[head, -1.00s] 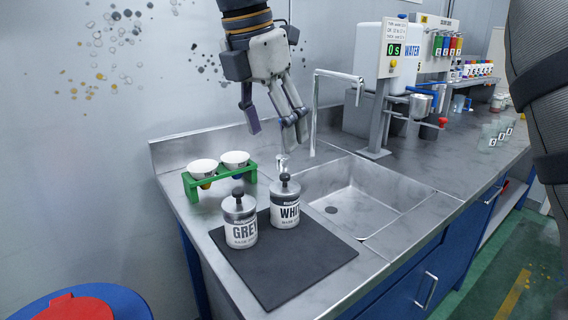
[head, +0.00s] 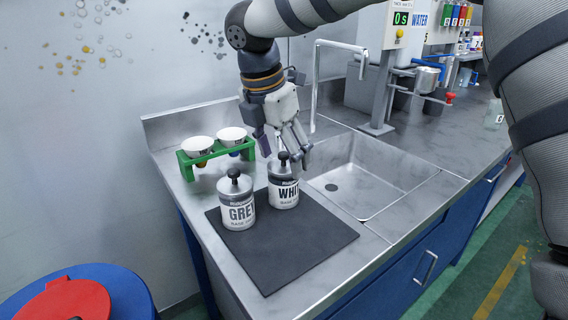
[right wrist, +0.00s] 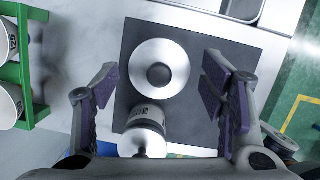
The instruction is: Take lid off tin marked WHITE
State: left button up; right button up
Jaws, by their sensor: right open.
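The tin marked WHITE (head: 285,194) stands upright on a dark mat (head: 285,254), with its lid on and a dark round knob (head: 284,157) on top. In the right wrist view its round pale lid (right wrist: 178,67) and knob (right wrist: 159,75) lie between the finger pads. My right gripper (head: 284,149) is open and empty, pointing down just above this tin. Its two sides also show spread apart in the right wrist view (right wrist: 158,88). The tin marked GREY (head: 238,213) stands beside it on the left, lid on. My left gripper is out of view.
A green rack (head: 212,157) holding white cups (head: 197,145) stands behind the tins at left. A sink (head: 355,188) with a tap (head: 340,46) is at right. The mat's front part is clear. A blue bin with a red lid (head: 68,302) stands at lower left.

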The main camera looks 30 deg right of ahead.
jog(key=shift+s+r, duration=0.1)
jog(key=c, duration=1.2)
jog(key=shift+c, duration=0.5)
